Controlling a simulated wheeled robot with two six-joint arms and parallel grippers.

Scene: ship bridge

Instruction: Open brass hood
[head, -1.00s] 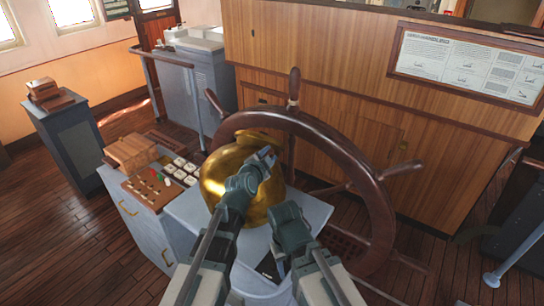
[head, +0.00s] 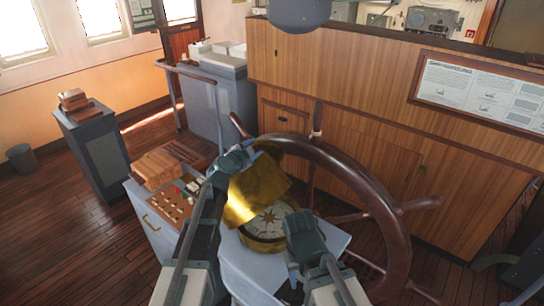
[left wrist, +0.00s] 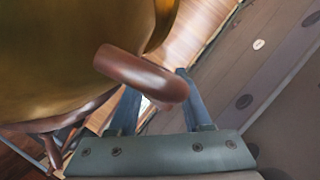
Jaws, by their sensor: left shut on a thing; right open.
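The brass hood (head: 260,188) is tilted up on its pale grey stand (head: 325,243). Below it a round compass dial (head: 267,224) in a brass bowl shows. My left gripper (head: 238,158) is at the raised upper left edge of the hood. In the left wrist view, the hood (left wrist: 60,50) fills the left, and its reddish-brown handle (left wrist: 135,75) lies between the finger tips, with the jaws shut on it. My right gripper (head: 303,228) is in front of the compass on its right side, open and empty.
A wooden steering wheel (head: 375,185) stands close behind and right of the stand. On the left are a box with a wooden control panel (head: 168,200) and a grey pedestal (head: 98,150). A panelled wooden console (head: 350,100) closes off the back.

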